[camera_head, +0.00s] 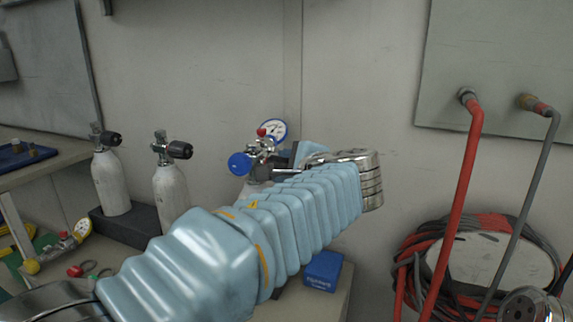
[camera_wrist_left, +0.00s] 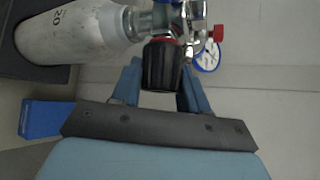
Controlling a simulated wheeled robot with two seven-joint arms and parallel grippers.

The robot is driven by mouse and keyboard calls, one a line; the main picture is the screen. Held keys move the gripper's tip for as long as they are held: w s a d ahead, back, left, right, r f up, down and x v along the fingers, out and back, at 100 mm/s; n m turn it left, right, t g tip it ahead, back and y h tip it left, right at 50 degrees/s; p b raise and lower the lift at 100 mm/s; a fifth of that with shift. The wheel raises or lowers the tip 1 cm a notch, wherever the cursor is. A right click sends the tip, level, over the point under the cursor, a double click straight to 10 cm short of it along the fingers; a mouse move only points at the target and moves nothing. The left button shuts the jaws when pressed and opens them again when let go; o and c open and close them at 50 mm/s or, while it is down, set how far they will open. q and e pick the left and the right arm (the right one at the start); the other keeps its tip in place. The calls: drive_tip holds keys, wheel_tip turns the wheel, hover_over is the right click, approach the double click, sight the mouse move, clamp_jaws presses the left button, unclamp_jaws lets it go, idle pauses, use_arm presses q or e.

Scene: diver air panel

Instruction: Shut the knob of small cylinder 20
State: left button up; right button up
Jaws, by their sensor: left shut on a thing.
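Small cylinder 20 (camera_wrist_left: 75,35) is pale and worn, with its number on the side, and shows at the upper left of the left wrist view. Its black ribbed knob (camera_wrist_left: 164,66) has a red ring at its base and sits between the blue fingers of my left gripper (camera_wrist_left: 160,88). The gripper is shut on the knob. In the head view my left gripper (camera_head: 285,160) is at the valve, and my arm hides most of this cylinder. A regulator with a blue knob (camera_head: 240,163), a red cap and a gauge (camera_head: 273,130) is on the valve.
Two other white cylinders (camera_head: 110,183) (camera_head: 171,190) with black knobs stand to the left. A blue box (camera_head: 323,271) is below my arm. Red and grey hoses (camera_head: 463,190) hang at the right, with a coil (camera_head: 410,262) below.

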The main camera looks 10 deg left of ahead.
use_arm(q)
drive_tip(key=shift+a+f, duration=0.1)
drive_tip(key=shift+f, duration=0.05)
drive_tip(key=o, duration=1)
drive_tip(key=shift+o, duration=0.2)
drive_tip(key=v, duration=1.3)
drive_tip(key=shift+s+d+b, duration=0.25)
drive_tip(key=shift+d+b, duration=0.05)
